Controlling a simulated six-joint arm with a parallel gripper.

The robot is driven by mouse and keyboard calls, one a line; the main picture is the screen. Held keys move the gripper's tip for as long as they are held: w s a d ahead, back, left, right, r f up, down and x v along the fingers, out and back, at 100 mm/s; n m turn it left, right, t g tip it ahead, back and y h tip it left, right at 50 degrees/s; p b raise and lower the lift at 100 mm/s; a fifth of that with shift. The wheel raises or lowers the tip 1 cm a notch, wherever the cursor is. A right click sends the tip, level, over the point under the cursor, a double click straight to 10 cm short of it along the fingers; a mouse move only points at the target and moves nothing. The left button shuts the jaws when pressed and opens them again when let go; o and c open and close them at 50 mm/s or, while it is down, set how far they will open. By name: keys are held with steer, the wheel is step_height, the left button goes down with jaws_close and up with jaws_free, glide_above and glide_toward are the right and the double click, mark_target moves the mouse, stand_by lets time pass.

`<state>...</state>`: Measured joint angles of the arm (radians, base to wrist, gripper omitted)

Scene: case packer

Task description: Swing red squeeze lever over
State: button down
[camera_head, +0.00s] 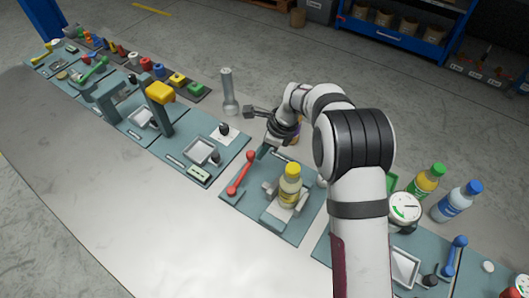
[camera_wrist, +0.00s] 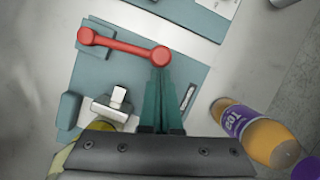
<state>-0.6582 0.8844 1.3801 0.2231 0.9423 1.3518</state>
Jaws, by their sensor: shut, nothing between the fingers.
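The red squeeze lever (camera_head: 240,174) lies on a teal station plate (camera_head: 268,221), a bar with a round knob at each end. In the wrist view the lever (camera_wrist: 122,45) runs across the plate from upper left to a knob at right. My gripper (camera_head: 261,152) is shut and empty, low at the lever's far knob. In the wrist view the teal fingertips (camera_wrist: 160,72) sit right at the right-hand knob; I cannot tell whether they touch it. A yellow-capped bottle (camera_head: 289,189) stands upright in the station's fixture, beside the lever.
A neighbouring station with a grey tray (camera_head: 202,151) is to the left. Green-capped (camera_head: 426,182) and blue-capped (camera_head: 457,200) bottles stand at right. The front table surface (camera_head: 130,210) is clear.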

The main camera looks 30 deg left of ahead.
steer(key=a+n+g, duration=0.1)
steer(key=a+n, duration=0.2)
steer(key=a, duration=0.1)
steer(key=shift+n+h, duration=0.3)
steer(key=shift+s+a, duration=0.2)
steer(key=shift+a, duration=0.35)
steer(key=w+d, duration=0.2)
steer(key=shift+w+d+r, duration=0.1)
steer(key=shift+w+d, duration=0.1)
steer(key=shift+d, duration=0.2)
steer(key=v, duration=1)
steer(key=shift+w, duration=0.3)
steer(key=shift+d, duration=0.1)
